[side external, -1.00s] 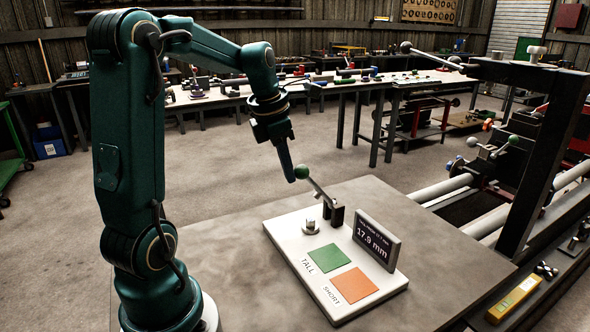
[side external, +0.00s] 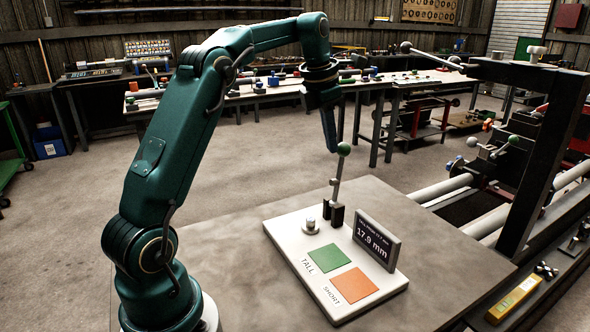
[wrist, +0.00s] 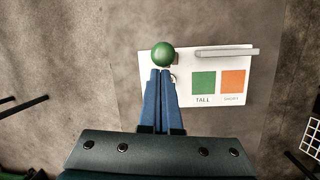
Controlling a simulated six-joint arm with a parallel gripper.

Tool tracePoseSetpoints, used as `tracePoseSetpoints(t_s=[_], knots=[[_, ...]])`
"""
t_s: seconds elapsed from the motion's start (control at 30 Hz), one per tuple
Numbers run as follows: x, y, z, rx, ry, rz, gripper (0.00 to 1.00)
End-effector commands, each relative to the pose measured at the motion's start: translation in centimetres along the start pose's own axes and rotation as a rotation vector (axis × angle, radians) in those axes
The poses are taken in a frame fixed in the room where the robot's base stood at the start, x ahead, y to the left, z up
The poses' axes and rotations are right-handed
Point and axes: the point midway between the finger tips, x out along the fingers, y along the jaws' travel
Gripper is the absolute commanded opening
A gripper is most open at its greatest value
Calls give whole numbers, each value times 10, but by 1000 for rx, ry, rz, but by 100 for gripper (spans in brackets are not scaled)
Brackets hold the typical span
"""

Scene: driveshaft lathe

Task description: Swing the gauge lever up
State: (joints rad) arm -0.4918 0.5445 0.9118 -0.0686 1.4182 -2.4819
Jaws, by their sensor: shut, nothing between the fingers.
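The gauge lever (side external: 337,188) stands nearly upright from its dark bracket on the white gauge board (side external: 290,258), with a green ball knob (side external: 344,149) on top. In the wrist view the knob (wrist: 163,54) lies just beyond the fingertips. A small metal part (side external: 311,227) stands on the board near the lever's foot. The display (side external: 376,240) reads 17.9 mm.
The board carries a green TALL pad (side external: 326,258) and an orange SHORT pad (side external: 353,283). A dark upright frame (side external: 545,165) and lathe rails stand to the right. The table (side external: 215,245) left of the board is clear.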

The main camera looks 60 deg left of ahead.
Motion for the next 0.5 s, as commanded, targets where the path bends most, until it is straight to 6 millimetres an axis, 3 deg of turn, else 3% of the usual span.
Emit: tracePoseSetpoints(t_s=[0.5], knots=[[2,2,12,1,-4,1,0]])
